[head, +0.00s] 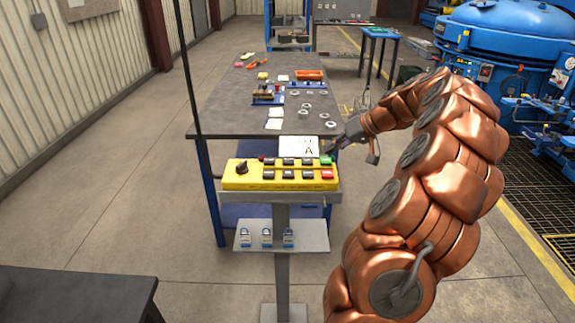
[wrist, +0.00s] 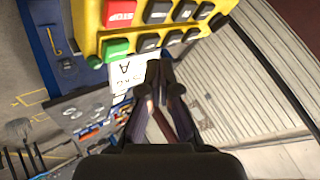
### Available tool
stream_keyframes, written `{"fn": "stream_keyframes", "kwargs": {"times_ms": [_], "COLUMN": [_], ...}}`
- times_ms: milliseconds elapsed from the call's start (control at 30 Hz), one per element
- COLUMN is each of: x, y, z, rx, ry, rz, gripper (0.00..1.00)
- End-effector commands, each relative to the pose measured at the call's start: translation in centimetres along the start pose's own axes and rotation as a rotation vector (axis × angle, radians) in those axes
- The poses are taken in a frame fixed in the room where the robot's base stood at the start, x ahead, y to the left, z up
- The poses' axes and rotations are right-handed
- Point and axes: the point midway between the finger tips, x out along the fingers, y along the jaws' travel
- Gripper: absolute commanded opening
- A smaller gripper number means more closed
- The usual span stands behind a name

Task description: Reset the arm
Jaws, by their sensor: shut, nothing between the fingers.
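My copper-coloured arm (head: 440,170) rises from the lower right of the head view and bends over to the left. My gripper (head: 335,147) is shut and empty. It is close to the right end of a yellow control panel (head: 235,180) on a grey stand. In the wrist view my gripper (wrist: 158,70) shows dark fingers together, pointing toward the panel (wrist: 88,42). The green button (wrist: 116,48) and the red STOP button (wrist: 120,12) are near the fingertips in that picture. I cannot tell whether the fingers touch anything.
A grey worktable (head: 225,110) behind the panel bears metal rings, an orange tray (head: 309,74) and small parts. A white sign (head: 299,148) marked A is behind the panel. A large blue furnace (head: 500,40) stands at the right.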

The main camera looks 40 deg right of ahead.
Motion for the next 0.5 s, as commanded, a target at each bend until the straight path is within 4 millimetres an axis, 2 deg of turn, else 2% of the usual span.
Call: {"fn": "stream_keyframes", "kwargs": {"times_ms": [267, 367, 500], "x": [0.2, 1.1, 3.2], "y": [-0.5, -2.8, -9.0], "z": [0.1, 0.5, 2.1], "rx": [-0.003, -0.015, -0.049], "ry": [-0.007, -0.042, -0.138], "rz": [-0.003, -0.016, -0.039], "gripper": [0.0, 0.0, 0.0]}}
